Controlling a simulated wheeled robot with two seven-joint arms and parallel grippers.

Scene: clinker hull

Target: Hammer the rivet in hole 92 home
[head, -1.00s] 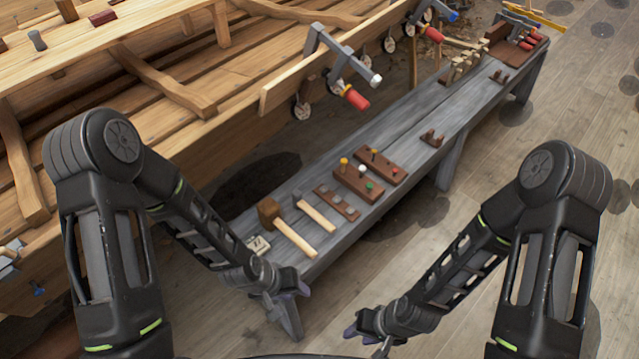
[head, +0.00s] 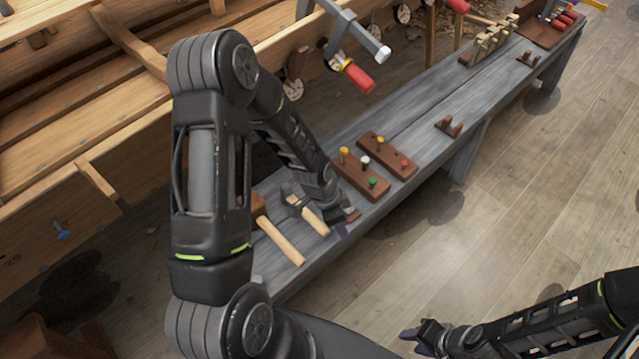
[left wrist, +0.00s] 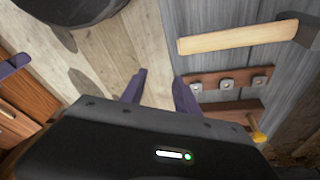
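A steel-headed hammer with a pale wooden handle (head: 313,219) lies on the grey bench. In the left wrist view its handle (left wrist: 235,39) lies to the right of my fingers, with the dark head (left wrist: 308,30) beyond. A wooden mallet (head: 280,243) lies beside it, its head partly hidden by my arm. My left gripper (head: 334,222) is low over the bench by the hammer, partly hidden in the head view. In the left wrist view its fingers (left wrist: 160,90) are apart and empty. My right gripper (head: 417,341) is open and empty above the floor. I cannot make out hole 92 or its rivet.
Brown blocks with coloured pegs (head: 360,179) stand on the bench (head: 420,115) past the hammer. A brown strip with square plates (left wrist: 228,83) lies close to the left fingers. Clamps with red handles (head: 357,76) jut from the wooden hull (head: 90,130).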

